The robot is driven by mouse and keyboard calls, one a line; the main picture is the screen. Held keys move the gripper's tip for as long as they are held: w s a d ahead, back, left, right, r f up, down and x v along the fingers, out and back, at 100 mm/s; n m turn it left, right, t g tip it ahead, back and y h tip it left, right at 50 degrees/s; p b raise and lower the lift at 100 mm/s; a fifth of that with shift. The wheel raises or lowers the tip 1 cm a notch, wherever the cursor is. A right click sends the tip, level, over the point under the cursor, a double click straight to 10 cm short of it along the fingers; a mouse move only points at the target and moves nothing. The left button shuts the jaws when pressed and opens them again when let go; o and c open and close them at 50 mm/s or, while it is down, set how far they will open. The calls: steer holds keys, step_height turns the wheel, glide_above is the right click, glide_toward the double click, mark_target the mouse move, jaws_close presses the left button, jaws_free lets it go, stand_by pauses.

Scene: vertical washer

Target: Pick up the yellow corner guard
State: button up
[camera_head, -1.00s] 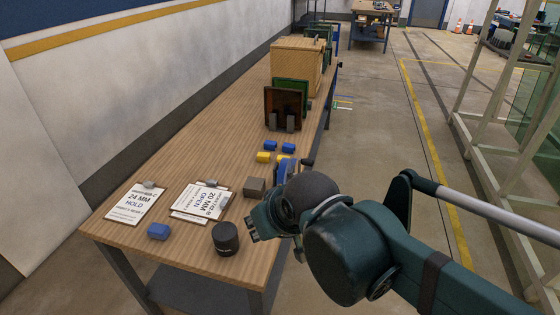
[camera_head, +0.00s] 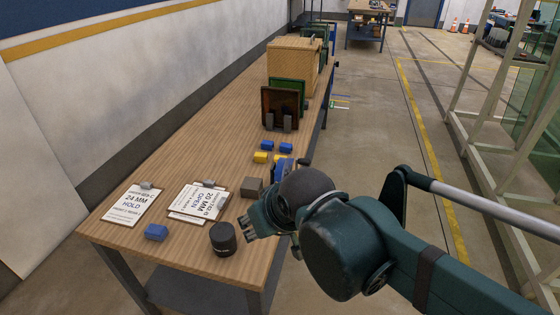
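The left one (camera_head: 261,157) is in plain view.
Blue blocks (camera_head: 269,145) lie just behind the yellow ones. A grey-brown block (camera_head: 251,187) and the black cylinder (camera_head: 223,238) are near my gripper. Sign cards (camera_head: 199,202) and another blue block (camera_head: 156,232) lie at left. Upright framed panels (camera_head: 280,107) and a crate stand farther back.

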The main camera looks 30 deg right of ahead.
steer(key=w+d+r+n+g+p, duration=0.1)
steer(key=w+d+r+p, duration=0.15)
steer(key=w, duration=0.25)
steer(key=w+d+r+n+g+p, duration=0.1)
steer(key=w+d+r, duration=0.1)
steer(key=w+r, duration=0.3)
steer(key=n+g+p, duration=0.5)
steer(key=n+p, duration=0.2)
steer(key=p, duration=0.5)
glide_above(279, 157)
steer(key=f, duration=1.5)
steer(key=shift+s+a+f, duration=0.3)
steer(key=shift+s, duration=0.05)
steer(key=shift+w+d+f+n, duration=0.2)
steer(key=shift+d+f+n, duration=0.15)
steer(key=shift+f, duration=0.2)
steer(key=shift+f, duration=1.3)
steer(key=shift+d+f+b, duration=0.1)
steer(key=shift+f+b, duration=0.5)
steer(key=shift+f, duration=2)
